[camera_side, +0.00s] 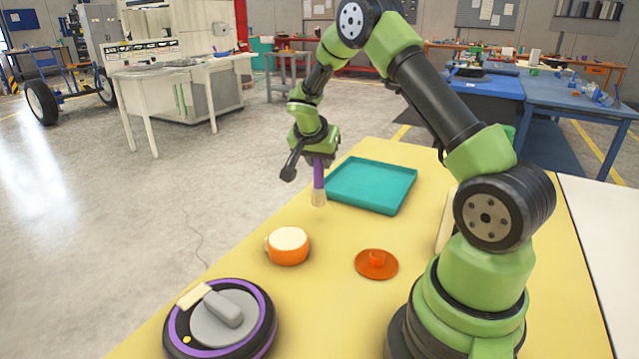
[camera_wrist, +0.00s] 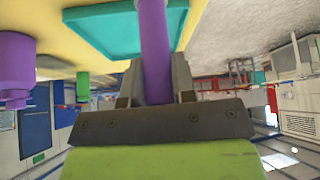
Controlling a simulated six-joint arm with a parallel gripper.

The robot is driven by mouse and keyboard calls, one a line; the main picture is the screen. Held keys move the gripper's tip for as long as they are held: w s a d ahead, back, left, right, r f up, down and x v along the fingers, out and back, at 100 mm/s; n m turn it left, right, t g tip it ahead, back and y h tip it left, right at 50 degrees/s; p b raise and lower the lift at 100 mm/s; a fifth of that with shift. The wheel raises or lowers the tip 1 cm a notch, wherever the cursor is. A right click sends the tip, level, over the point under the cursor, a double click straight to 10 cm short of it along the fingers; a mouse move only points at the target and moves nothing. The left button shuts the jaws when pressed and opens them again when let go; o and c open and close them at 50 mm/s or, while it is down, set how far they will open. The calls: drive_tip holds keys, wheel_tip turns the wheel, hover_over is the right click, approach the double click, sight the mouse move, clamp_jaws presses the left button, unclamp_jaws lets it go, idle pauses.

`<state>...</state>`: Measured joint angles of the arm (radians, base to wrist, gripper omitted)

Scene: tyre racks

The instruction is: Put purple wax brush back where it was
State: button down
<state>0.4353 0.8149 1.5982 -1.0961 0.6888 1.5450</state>
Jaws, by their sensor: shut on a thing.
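The purple wax brush (camera_side: 319,180) hangs upright from my gripper (camera_side: 319,159), with its pale bristle end pointing down. My gripper is shut on its purple handle. In the side view the brush is at the near-left edge of the teal tray (camera_side: 410,191); I cannot tell exactly how high it hangs. In the wrist view the purple handle (camera_wrist: 156,45) runs up between the two fingers (camera_wrist: 157,88), with the teal tray (camera_wrist: 100,35) behind it. The bristle end is not visible there. An orange pot (camera_side: 287,255) with a cream top stands nearer the camera.
An orange lid (camera_side: 376,268) with a knob lies right of the pot. A round black and purple wheel-like thing (camera_side: 173,338) sits at the front left, with a grey piece (camera_side: 224,309) and a cream block (camera_side: 194,296) on it. Yellow table (camera_side: 330,315) is bare between them.

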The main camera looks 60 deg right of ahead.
sight(320, 177)
drive_tip(key=shift+f, duration=2.2)
drive_tip(key=c, duration=0.9)
unclamp_jaws()
drive_tip(key=shift+f, duration=0.1)
drive_tip(key=shift+c, duration=0.2)
drive_tip(key=s+a+r+n+t+y, duration=0.1)
drive_tip(key=s+a+r, duration=0.1)
drive_tip(key=a+r, duration=0.5)
drive_tip(key=s+a+r+n+y, duration=0.1)
drive_tip(key=s+a+r, duration=0.1)
drive_tip(key=a+r, duration=0.5)
drive_tip(key=s+a+r+n+t+y, duration=0.2)
drive_tip(key=s+a+r+n+y, duration=0.1)
drive_tip(key=s+a+r+n, duration=0.1)
drive_tip(key=s+a+r+n+t+y, duration=0.3)
drive_tip(key=s+a+n, duration=0.3)
drive_tip(key=s, duration=0.5)
drive_tip(key=a+r, duration=0.1)
drive_tip(key=a, duration=0.1)
drive_tip(key=shift+s+a+r, duration=0.15)
drive_tip(key=shift+s+a, duration=0.1)
drive_tip(key=shift+a, duration=0.1)
